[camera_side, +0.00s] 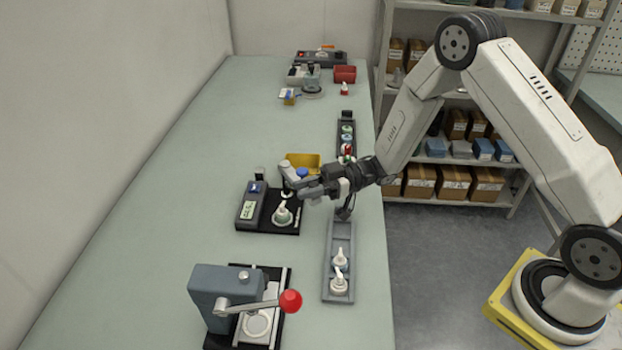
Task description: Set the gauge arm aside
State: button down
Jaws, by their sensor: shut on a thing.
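The gauge (252,208) is a dark grey unit with a small lit display on a black base, left of centre on the bench. A white pump-like part (283,214) stands on its base. My gripper (304,190) reaches in from the right, just above the right side of the gauge. It is shut on the gauge arm (289,174), a pale grey piece that slants up and left from the fingers. The exact grip point is small and partly hidden by the fingers.
A grey tray (341,236) with white pump parts lies to the right. A lever press (222,291) with a red knob stands in front. The bench's left side is clear.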

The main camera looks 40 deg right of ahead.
jog(key=c, duration=0.7)
grip_release()
jog(key=shift+c, duration=0.2)
jog(key=v, duration=0.7)
jog(key=shift+s+d, duration=0.15)
jog(key=shift+d, duration=0.2)
